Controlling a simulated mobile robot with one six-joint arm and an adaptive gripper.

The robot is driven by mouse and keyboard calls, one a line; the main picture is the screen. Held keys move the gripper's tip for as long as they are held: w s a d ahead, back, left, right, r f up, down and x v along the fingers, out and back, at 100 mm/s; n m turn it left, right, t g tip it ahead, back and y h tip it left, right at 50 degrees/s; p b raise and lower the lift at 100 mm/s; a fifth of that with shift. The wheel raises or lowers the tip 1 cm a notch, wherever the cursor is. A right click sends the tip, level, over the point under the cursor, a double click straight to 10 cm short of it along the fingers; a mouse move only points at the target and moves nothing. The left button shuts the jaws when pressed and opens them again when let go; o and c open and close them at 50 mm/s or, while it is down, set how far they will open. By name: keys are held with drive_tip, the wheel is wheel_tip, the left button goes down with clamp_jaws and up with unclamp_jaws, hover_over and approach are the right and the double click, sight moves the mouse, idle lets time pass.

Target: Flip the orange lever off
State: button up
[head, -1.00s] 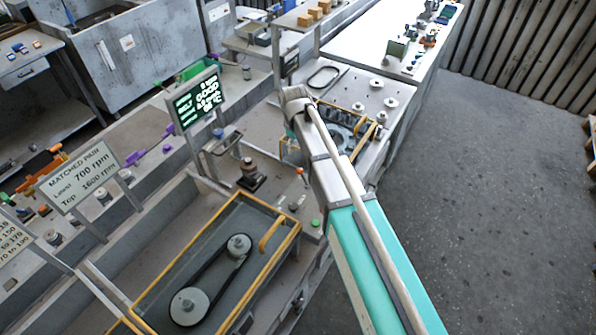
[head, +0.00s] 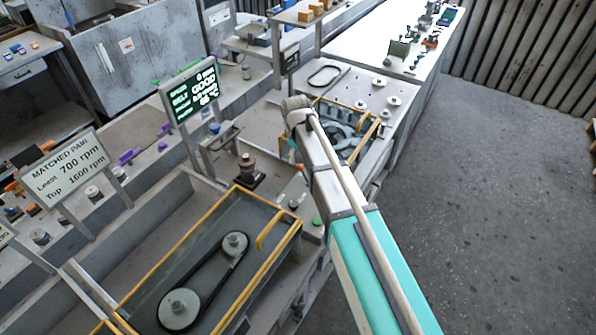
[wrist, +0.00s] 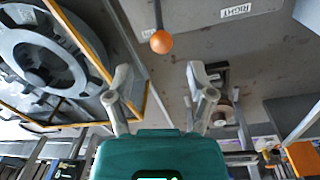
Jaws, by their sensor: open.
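The orange lever shows in the wrist view as a dark rod with a round orange knob (wrist: 161,42), just beyond my fingertips and between their lines. A small orange tip (head: 300,168), likely the same lever, shows in the head view beside my arm. My gripper (wrist: 159,76) is open and empty, with a gap between it and the knob. In the head view the fingers are mostly hidden at the end of my arm.
A plate marked RIGHT (wrist: 236,11) lies near the lever. A yellow-edged frame around a grey wheel (wrist: 45,62) is at the left of the wrist view. A yellow-edged belt tray (head: 215,270) and a lit screen (head: 194,92) stand left of my arm.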

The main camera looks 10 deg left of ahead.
sight(300, 167)
drive_tip(key=shift+w+d+f+b, duration=0.1)
drive_tip(key=shift+f+b, duration=1.25)
drive_tip(key=shift+f, duration=0.15)
drive_tip(key=shift+w+f+b, duration=0.1)
drive_tip(key=shift+f+b, duration=1.25)
drive_tip(key=shift+f, duration=0.15)
